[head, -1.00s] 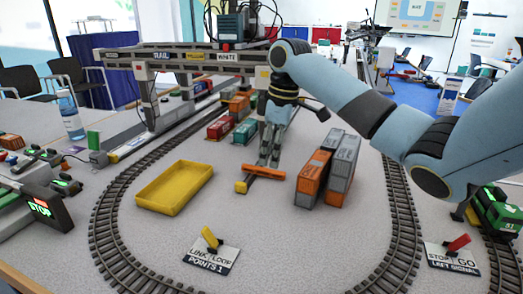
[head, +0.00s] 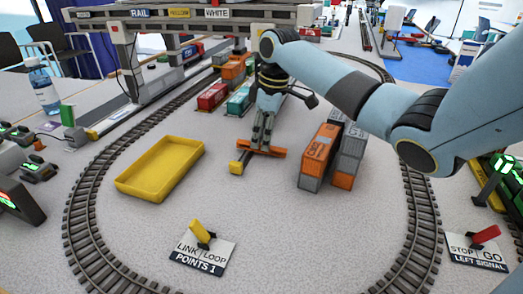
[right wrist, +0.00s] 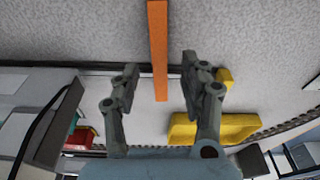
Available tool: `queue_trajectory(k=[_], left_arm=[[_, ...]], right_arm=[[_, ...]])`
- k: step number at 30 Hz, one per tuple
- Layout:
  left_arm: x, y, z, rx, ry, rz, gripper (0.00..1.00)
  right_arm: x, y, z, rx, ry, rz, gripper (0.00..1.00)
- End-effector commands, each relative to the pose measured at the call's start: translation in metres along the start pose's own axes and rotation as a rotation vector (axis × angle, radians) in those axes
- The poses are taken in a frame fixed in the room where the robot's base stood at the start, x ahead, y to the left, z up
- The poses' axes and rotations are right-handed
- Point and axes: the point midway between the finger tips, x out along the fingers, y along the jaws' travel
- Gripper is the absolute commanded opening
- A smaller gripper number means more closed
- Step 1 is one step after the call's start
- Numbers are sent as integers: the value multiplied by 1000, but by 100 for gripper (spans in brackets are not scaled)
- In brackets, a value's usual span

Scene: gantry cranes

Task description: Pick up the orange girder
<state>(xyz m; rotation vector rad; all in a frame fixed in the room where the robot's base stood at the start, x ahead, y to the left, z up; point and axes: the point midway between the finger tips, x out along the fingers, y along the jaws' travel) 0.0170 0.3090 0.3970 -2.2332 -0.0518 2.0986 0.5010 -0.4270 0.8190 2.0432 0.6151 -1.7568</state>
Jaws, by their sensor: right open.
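The orange girder (head: 276,153) lies on the grey table, between the yellow tray and the containers. In the right wrist view the girder (right wrist: 158,40) is a long orange bar running down between the two fingers. My right gripper (head: 262,146) reaches down over the girder in the head view. In the right wrist view the right gripper (right wrist: 160,70) is open, with one finger on each side of the bar and a gap at each side. A small yellow block (head: 238,166) sits near the girder's left end. My left gripper is not in view.
A yellow tray (head: 160,170) stands to the left. Upright orange and grey containers (head: 318,158) stand close on the right. A rail loop (head: 85,190) surrounds the area. The gantry (head: 170,14) stands behind. The table in front is clear up to the points sign (head: 205,249).

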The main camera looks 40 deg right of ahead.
Motion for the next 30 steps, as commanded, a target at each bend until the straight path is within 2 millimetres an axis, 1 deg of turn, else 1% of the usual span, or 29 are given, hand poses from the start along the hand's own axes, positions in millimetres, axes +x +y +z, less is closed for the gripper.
queue_trajectory(k=[1, 5, 12, 13, 23, 30], left_arm=[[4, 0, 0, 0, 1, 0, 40], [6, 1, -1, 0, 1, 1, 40], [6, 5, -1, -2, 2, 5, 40], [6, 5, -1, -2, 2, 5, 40], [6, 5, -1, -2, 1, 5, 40], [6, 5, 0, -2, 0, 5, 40]], right_arm=[[11, 0, 1, 1, -2, -3, 44], [23, 0, 0, 1, -1, -1, 44], [24, 0, 0, 0, -1, 1, 44], [24, 0, 0, 0, -1, 0, 43], [24, 0, 0, 0, -1, 1, 0], [24, 0, 0, 0, -1, 1, 0]])
